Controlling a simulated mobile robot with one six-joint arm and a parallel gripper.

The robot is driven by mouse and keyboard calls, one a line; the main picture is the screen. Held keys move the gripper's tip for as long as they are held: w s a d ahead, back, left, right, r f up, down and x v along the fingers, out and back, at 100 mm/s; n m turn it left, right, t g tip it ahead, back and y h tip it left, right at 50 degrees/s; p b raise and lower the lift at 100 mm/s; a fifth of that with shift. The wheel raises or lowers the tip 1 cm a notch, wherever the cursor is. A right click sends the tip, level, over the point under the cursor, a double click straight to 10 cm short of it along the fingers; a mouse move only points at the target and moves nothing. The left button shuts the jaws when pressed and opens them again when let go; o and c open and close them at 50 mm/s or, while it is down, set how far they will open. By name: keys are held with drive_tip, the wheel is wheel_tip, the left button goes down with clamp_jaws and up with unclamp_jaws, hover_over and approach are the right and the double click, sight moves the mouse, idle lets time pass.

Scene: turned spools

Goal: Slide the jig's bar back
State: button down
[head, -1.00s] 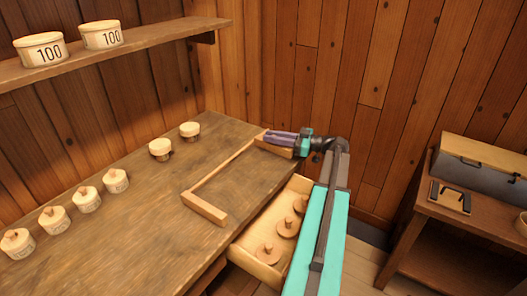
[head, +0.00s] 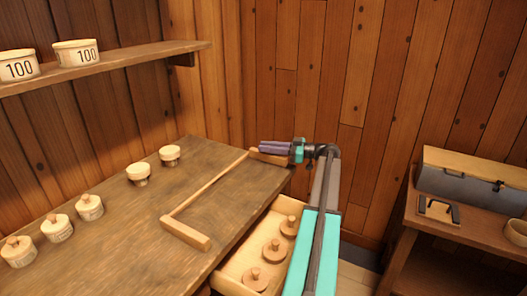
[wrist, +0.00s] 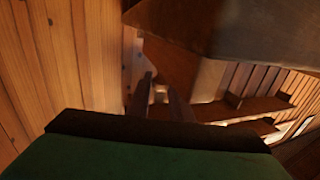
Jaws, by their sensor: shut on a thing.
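The jig (head: 212,181) is a light wooden frame on the bench, with a long thin rail, a fixed near block (head: 187,233) and a bar (head: 268,157) at its far end. My gripper (head: 272,148) reaches in from the right with its purple fingers at this far bar, shut on it. The fingers hide part of the bar. In the wrist view the two dark fingers (wrist: 160,94) point away from the camera; what lies between them is too dark and small to make out.
Several lidded spools or pots (head: 90,207) stand along the bench's left side. An open drawer (head: 229,275) with three spools lies right of the jig, beside my arm. A shelf (head: 130,62) with two cups marked 100 hangs at left. A side table (head: 450,228) stands at right.

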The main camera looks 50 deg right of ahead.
drive_tip(key=shift+s+d, duration=0.15)
drive_tip(key=shift+d, duration=0.15)
drive_tip(key=c, duration=1.6)
unclamp_jaws()
drive_tip(key=shift+d, duration=0.1)
drive_tip(key=shift+s, duration=0.1)
drive_tip(key=b+v, duration=0.1)
drive_tip(key=v, duration=1.2)
drive_tip(key=shift+s, duration=0.25)
